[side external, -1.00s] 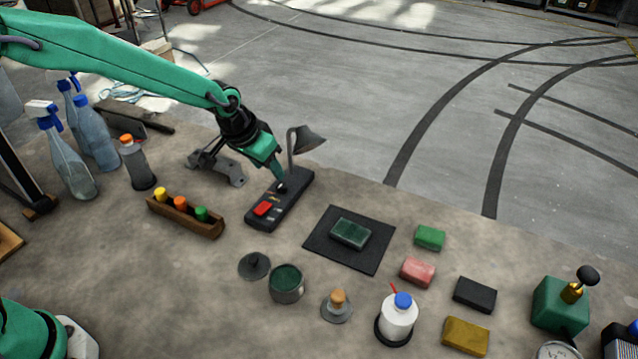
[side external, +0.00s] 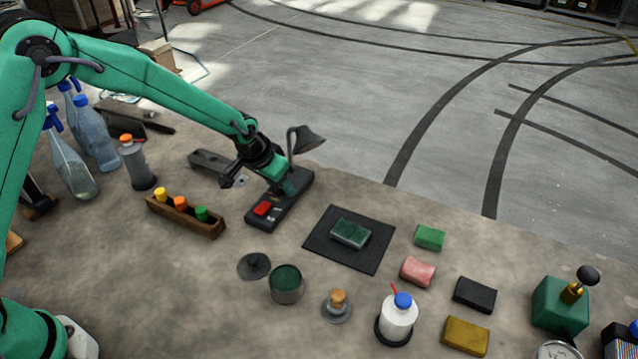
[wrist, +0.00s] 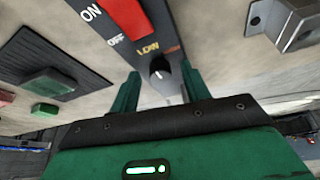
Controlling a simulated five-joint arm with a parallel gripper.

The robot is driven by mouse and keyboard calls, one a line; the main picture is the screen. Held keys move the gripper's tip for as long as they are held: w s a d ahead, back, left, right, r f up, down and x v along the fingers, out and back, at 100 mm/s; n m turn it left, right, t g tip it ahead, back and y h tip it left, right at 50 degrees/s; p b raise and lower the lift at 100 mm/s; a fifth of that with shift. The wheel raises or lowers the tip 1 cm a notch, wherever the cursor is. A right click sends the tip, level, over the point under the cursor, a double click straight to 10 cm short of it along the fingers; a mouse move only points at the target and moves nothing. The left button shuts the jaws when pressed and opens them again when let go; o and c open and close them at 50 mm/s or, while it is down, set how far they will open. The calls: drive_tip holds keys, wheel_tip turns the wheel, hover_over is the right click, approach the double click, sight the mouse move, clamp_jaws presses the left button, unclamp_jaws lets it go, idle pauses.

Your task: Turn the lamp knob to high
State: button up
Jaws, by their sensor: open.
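The lamp's black base panel (side external: 289,208) lies on the bench, with the grey lamp shade (side external: 307,139) at its far end. In the wrist view the small dark round knob (wrist: 159,65) has a white mark and sits by a yellow LOW label and a reddish label too small to read. A red switch (side external: 263,208) sits nearer the panel's front, by ON and OFF labels. My gripper (wrist: 160,76) is open and empty, its green fingers on either side of the knob. I cannot tell whether they touch it. In the side view my gripper (side external: 288,187) hides the knob.
A wooden tray (side external: 190,222) with several coloured caps is left of the panel. A metal bracket (wrist: 290,25) is close beside the panel in the wrist view. Spray bottles (side external: 97,140) stand far left.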

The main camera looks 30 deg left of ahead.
drive_tip(key=c, duration=1)
drive_tip(key=shift+a+m, duration=0.2)
drive_tip(key=shift+m, duration=1.2)
drive_tip(key=shift+w, duration=0.1)
drive_tip(key=o, duration=1)
drive_tip(key=shift+r, duration=0.1)
